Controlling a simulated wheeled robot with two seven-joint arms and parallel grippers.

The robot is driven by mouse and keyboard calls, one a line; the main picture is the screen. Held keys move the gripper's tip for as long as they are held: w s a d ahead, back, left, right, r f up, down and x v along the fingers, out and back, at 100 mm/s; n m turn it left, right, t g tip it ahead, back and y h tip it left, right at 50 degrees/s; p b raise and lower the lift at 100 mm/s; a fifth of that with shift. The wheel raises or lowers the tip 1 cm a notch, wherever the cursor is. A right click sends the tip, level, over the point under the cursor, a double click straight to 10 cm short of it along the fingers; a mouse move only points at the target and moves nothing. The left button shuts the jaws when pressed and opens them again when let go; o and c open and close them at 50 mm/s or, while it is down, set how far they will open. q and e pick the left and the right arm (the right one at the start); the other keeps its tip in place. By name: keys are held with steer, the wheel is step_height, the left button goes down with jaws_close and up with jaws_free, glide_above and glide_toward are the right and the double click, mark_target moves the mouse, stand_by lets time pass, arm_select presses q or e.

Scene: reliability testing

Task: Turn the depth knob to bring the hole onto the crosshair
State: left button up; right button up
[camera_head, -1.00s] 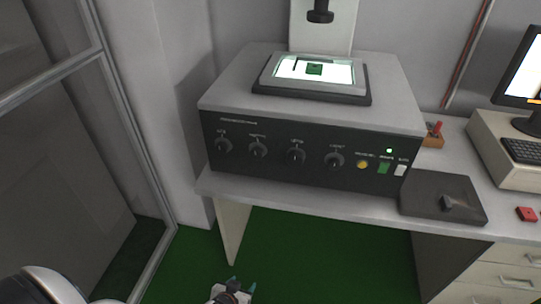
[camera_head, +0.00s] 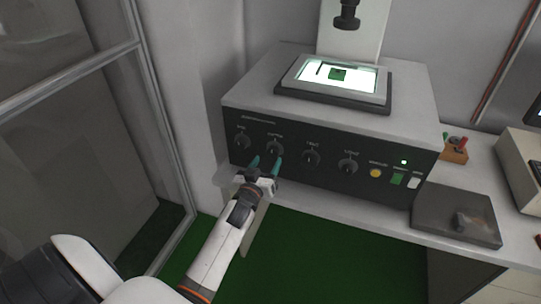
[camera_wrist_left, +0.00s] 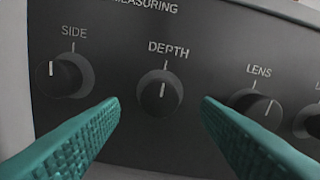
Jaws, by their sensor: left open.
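The depth knob (camera_wrist_left: 159,93) is a round black dial with a white pointer line, under the label DEPTH, in the middle of the left wrist view. It also shows in the head view (camera_head: 275,148). My left gripper (camera_head: 266,163) is open, with teal fingertips (camera_wrist_left: 160,112) on either side of the depth knob's line and the knob between them in view, apart from it. The lit stage (camera_head: 338,75) on top of the machine carries a small dark green piece (camera_head: 338,74). The hole and crosshair are too small to make out. My right gripper is not in view.
The side knob (camera_wrist_left: 64,76) is left of the depth knob and the lens knob (camera_wrist_left: 257,106) is right of it, both close to the fingers. A microscope column (camera_head: 352,30) stands behind the stage. A dark flat plate (camera_head: 455,213) lies on the desk at right.

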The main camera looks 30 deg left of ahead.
mark_target(272, 154)
arm_select(q)
steer(key=shift+x, duration=1.95)
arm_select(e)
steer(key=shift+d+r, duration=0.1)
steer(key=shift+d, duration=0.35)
arm_select(q)
steer(key=c, duration=1)
steer(key=shift+m, duration=0.4)
